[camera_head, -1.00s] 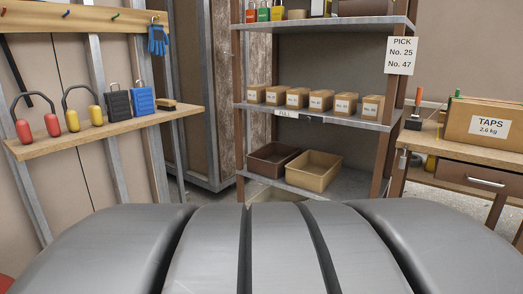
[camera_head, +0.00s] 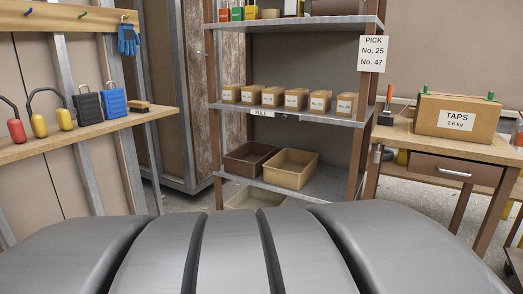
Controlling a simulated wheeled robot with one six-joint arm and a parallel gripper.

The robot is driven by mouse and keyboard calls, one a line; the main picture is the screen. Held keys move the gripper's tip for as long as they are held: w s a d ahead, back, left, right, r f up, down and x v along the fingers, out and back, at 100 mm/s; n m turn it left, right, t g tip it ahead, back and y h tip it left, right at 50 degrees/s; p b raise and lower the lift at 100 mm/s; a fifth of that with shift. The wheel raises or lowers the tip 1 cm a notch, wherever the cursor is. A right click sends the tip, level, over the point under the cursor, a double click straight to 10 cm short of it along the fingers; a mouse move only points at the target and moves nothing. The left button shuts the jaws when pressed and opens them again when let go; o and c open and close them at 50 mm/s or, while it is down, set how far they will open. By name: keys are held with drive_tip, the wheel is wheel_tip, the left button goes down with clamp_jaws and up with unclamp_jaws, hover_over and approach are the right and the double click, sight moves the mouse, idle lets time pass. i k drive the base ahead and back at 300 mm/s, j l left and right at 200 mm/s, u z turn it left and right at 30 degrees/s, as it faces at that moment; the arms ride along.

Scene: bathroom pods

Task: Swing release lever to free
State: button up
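I cannot make out a release lever for certain in the head view. A red-handled upright piece on a dark base (camera_head: 387,108) stands at the left end of the workbench on the right. I cannot tell whether it is a lever or a tool. A small dark piece (camera_head: 287,118) sits on the shelf edge beside the FULL label, too small to identify. My gripper is not in view. The grey curved surface across the bottom appears to be part of my own body and hides the floor close in front.
A metal rack (camera_head: 318,116) holds several small cartons (camera_head: 296,99) and low bins (camera_head: 290,170). A TAPS box (camera_head: 457,118) sits on the workbench (camera_head: 400,136). Some floor (camera_head: 400,203) shows clear between rack and bench.

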sight(377, 154)
drive_tip(key=z, duration=1.1)
